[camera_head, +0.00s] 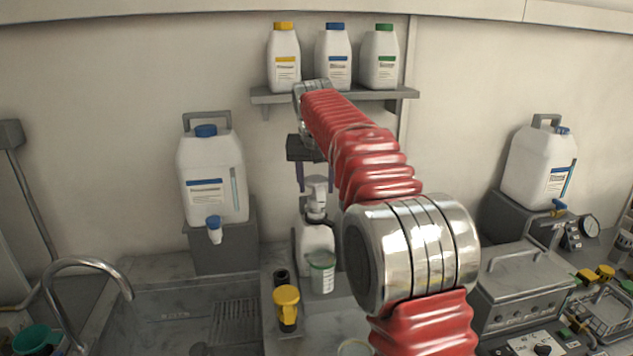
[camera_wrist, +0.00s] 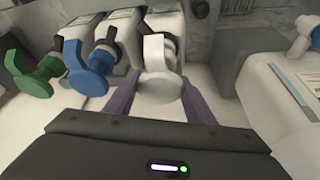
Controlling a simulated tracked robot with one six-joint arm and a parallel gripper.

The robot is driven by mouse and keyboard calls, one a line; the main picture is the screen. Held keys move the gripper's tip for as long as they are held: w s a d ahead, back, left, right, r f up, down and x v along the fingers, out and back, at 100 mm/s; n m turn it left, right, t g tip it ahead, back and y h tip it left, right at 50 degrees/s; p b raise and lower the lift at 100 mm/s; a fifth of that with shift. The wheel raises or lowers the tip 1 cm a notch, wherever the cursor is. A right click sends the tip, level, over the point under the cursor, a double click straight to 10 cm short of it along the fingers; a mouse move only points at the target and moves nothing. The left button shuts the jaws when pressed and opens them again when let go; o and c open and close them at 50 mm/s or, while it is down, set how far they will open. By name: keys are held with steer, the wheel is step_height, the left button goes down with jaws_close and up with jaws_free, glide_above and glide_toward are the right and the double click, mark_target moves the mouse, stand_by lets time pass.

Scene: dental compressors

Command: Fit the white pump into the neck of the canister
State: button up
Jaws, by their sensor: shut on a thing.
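My gripper (camera_head: 315,186) has purple fingers and points down above the counter, left of my red arm. It is shut on the white pump (camera_head: 317,200), whose head and spout also show between the fingers in the wrist view (camera_wrist: 158,86). The white canister (camera_head: 314,240) stands upright on the counter directly below. The pump's lower part lines up closely with the canister's neck. I cannot tell whether it sits inside the neck or just above it. In the wrist view the pump head hides the neck.
Green (camera_wrist: 30,78) and blue (camera_wrist: 88,70) pumps stand beside mine in the wrist view. A large tapped container (camera_head: 210,175) is left; a shelf (camera_head: 334,96) is behind.

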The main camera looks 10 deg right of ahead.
stand_by(0.3)
steer(key=shift+f, duration=0.7)
steer(key=o, duration=1.5)
steer(key=shift+c, duration=0.2)
steer(key=v, duration=1.3)
steer(key=shift+s+r, duration=0.2)
steer(key=shift+r, duration=0.05)
